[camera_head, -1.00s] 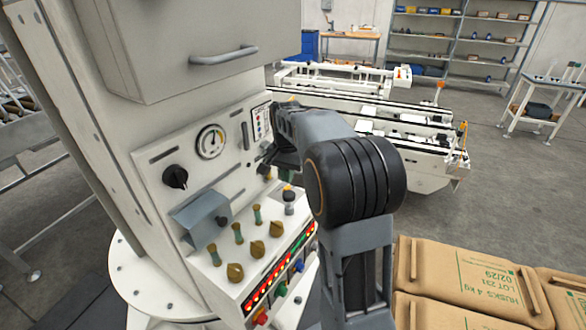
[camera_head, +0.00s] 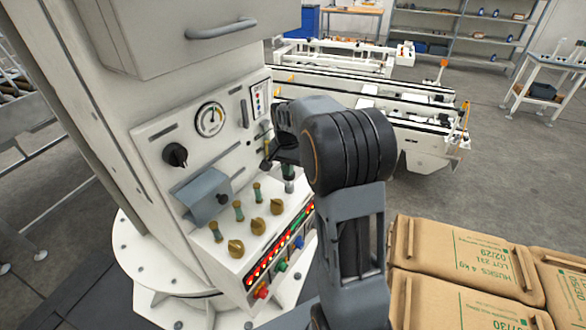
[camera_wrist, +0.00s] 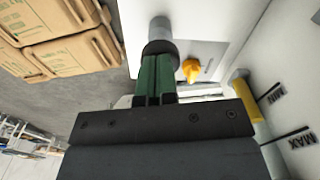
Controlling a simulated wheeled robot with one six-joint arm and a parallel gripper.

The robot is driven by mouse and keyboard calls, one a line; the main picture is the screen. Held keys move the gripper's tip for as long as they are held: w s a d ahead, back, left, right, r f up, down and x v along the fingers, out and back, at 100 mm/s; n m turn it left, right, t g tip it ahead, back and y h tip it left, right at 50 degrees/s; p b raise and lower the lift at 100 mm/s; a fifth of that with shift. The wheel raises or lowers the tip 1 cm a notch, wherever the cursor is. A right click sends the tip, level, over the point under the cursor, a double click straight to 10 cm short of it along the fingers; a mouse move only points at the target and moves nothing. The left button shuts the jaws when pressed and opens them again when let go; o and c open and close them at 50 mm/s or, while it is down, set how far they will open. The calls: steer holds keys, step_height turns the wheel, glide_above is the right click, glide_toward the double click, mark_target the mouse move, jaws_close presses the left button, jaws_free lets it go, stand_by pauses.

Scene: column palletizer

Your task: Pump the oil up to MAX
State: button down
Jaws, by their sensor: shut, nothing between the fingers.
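My gripper's green fingers (camera_wrist: 155,79) are shut and empty, and they point at a grey cylindrical pump plunger (camera_wrist: 159,33) in the wrist view. The fingertips look to be at its top end; I cannot tell if they press on it. In the head view my gripper (camera_head: 288,173) is over the same plunger (camera_head: 289,187), at the right of the control panel. In the wrist view, which is turned over, an oil sight tube (camera_wrist: 243,92) shows yellow oil beside the MIN mark (camera_wrist: 271,96). The MAX mark (camera_wrist: 290,138) is lower in the picture. My gripper body hides part of the tube, and the oil's exact top is unclear.
The panel has a round gauge (camera_head: 210,119), a black dial (camera_head: 175,154), several brass knobs (camera_head: 256,226) and a row of red lights (camera_head: 262,273). A yellow knob (camera_wrist: 191,69) is close to the plunger. Stacked brown sacks (camera_head: 465,258) stand at the right.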

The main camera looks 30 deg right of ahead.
step_height(320, 180, down, 3)
steer(key=shift+r+b, duration=0.1)
steer(key=shift+b, duration=0.65)
steer(key=shift+s, duration=0.1)
step_height(320, 180, up, 10)
steer(key=p, duration=0.8)
steer(key=shift+s+r, duration=0.1)
steer(key=shift+r, duration=0.15)
